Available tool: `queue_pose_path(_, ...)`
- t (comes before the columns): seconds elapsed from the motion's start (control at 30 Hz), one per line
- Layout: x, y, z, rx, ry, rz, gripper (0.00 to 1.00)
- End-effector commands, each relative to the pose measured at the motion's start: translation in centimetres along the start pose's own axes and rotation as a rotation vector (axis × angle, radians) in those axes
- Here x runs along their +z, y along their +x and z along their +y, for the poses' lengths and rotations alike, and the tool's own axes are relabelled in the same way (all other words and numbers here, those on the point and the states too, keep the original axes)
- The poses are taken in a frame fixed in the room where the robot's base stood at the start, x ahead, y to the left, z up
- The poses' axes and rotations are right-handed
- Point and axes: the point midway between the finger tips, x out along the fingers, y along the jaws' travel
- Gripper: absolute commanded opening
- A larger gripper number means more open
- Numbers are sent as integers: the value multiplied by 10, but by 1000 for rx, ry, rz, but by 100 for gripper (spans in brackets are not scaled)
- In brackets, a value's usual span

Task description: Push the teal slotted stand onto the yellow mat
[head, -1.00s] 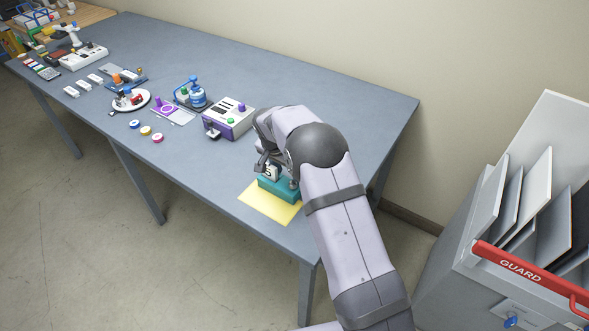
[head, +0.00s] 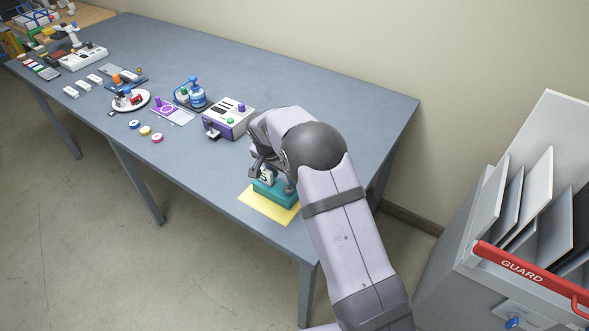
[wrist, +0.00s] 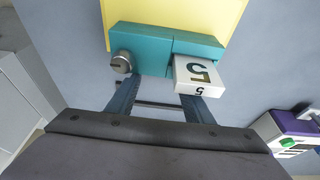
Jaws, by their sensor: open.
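The teal slotted stand (head: 279,196) lies over the back part of the yellow mat (head: 262,207), with the mat's front part bare. In the wrist view the stand (wrist: 150,42) covers the mat's near edge, and the mat (wrist: 180,10) shows beyond it. A white block marked 5 (wrist: 197,72) and a round silver knob (wrist: 121,62) are at the stand's near side. My gripper (wrist: 160,92) is open, its fingers apart at the stand's near side. Whether the fingertips touch the stand is unclear. My arm hides part of this area in the head view.
A purple and white box (head: 228,122) stands left of my gripper on the grey table (head: 330,95). Several coloured discs (head: 146,131) and small devices lie farther left. A cabinet with a red guard bar (head: 530,272) is at the right.

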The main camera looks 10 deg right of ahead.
Motion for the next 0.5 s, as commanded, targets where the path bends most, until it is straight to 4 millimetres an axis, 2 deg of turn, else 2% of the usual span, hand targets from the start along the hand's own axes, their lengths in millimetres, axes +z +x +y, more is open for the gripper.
queue_pose_path(0.5, 17, -4, 0, 0, -1, -1, 47)
